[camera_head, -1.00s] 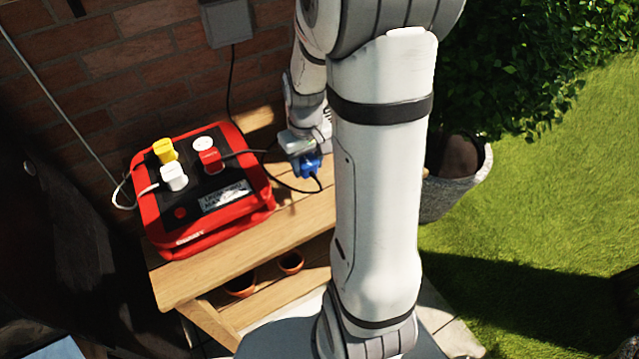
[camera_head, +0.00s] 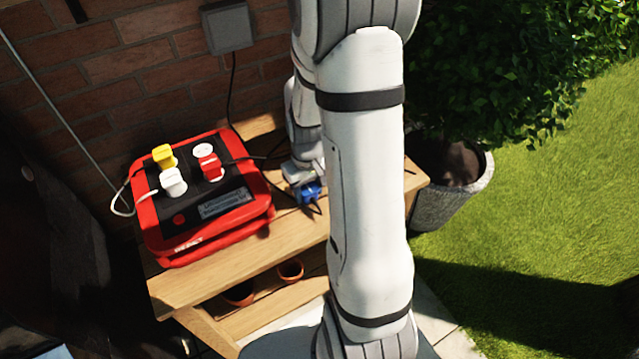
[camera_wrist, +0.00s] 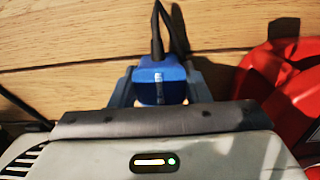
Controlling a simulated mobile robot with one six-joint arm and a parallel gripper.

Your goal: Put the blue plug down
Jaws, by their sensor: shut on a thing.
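The blue plug (camera_head: 308,192) is at my gripper (camera_head: 306,186), over the right part of the wooden table top (camera_head: 268,234), right of the red power box. In the wrist view the blue plug (camera_wrist: 162,80) sits between the two grey fingers of my gripper (camera_wrist: 160,88), which is shut on it. Its black cable (camera_wrist: 157,32) leads away from its far end across the wood. The plug is close to the table top; I cannot tell whether it touches. My arm hides part of the table behind it.
The red power box (camera_head: 160,236) holds a yellow plug (camera_head: 164,156), a white plug (camera_head: 173,181) and a red plug (camera_head: 210,167); one round socket (camera_head: 203,149) is empty. Small clay pots (camera_head: 291,270) stand on the lower shelf. A grey planter (camera_head: 448,202) stands at the right.

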